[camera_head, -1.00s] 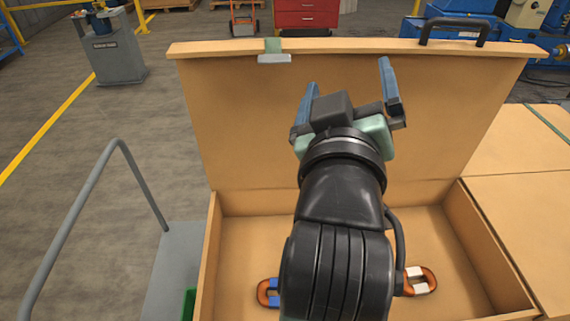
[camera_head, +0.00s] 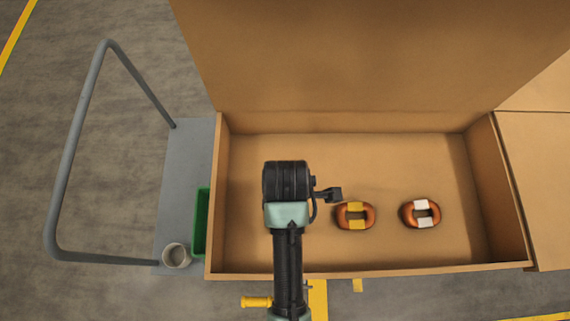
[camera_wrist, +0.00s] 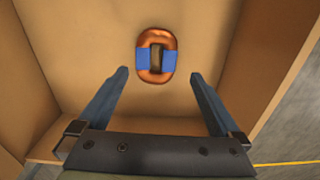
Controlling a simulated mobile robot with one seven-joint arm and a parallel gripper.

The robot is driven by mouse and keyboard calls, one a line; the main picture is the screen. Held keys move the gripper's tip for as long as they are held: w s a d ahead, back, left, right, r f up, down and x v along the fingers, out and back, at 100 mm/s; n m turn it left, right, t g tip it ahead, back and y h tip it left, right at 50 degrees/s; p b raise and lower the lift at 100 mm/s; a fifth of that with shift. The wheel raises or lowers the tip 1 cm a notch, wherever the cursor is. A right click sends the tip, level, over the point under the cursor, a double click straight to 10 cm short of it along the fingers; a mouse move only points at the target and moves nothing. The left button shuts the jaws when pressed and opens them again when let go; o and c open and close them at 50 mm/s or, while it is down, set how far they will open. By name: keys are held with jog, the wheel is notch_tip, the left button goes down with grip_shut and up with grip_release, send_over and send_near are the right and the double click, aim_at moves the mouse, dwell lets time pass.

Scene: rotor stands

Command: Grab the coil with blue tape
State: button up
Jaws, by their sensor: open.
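The gripper is open and empty. In the head view my arm hides both the blue-taped coil and the fingers. A coil with yellow tape (camera_head: 355,215) and a coil with white tape (camera_head: 421,214) lie to the right on the crate floor.
At left stand a grey cart (camera_head: 180,150) with a tall handle, a green bin (camera_head: 201,222) and a grey cup (camera_head: 176,256). The crate floor's far right is clear.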

jog(key=shift+w+f+p, duration=0.15)
jog(key=shift+f+p, duration=0.25)
jog(key=shift+f, duration=1.25)
jog(key=shift+w+f+p, duration=0.15)
jog(key=shift+f+p, duration=0.2)
jog(key=shift+f, duration=1.3)
grip_shut()
